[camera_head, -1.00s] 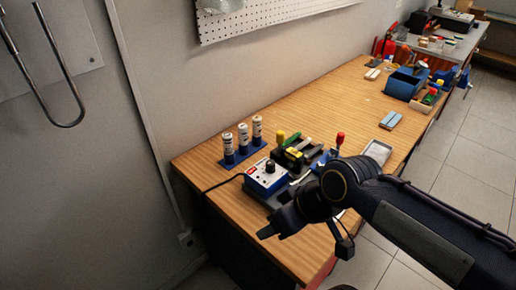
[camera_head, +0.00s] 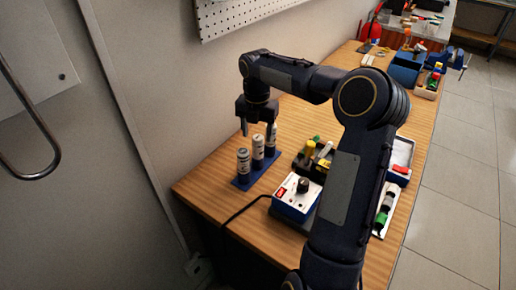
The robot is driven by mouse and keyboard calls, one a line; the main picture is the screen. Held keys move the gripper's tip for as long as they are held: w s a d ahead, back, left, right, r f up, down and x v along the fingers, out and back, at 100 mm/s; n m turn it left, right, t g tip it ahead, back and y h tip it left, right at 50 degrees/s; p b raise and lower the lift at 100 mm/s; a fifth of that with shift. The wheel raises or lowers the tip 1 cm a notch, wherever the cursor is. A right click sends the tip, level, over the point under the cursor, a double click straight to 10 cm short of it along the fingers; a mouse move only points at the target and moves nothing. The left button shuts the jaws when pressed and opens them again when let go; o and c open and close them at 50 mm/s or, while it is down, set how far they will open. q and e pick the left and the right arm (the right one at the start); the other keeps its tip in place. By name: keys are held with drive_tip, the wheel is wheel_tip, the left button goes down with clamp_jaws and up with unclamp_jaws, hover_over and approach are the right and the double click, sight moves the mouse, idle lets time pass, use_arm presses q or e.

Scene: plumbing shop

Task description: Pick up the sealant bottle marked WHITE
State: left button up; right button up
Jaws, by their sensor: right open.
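My right gripper (camera_head: 257,131) is open and empty, pointing down over the middle and back bottles. Its right finger partly overlaps the back bottle's top in view; whether they touch is unclear. My left gripper is not in view.
A white-and-blue control box (camera_head: 297,199) with a black knob and cable stands right of the bottles. My right arm hides much of the bench's middle.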

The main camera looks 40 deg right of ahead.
sight(258, 152)
wheel_tip(258, 152, down, 5)
drive_tip(key=shift+s+f+p, duration=0.1)
drive_tip(key=shift+f+p, duration=0.05)
drive_tip(key=shift+p, duration=0.2)
drive_tip(key=shift+c, duration=0.5)
drive_tip(key=c, duration=1)
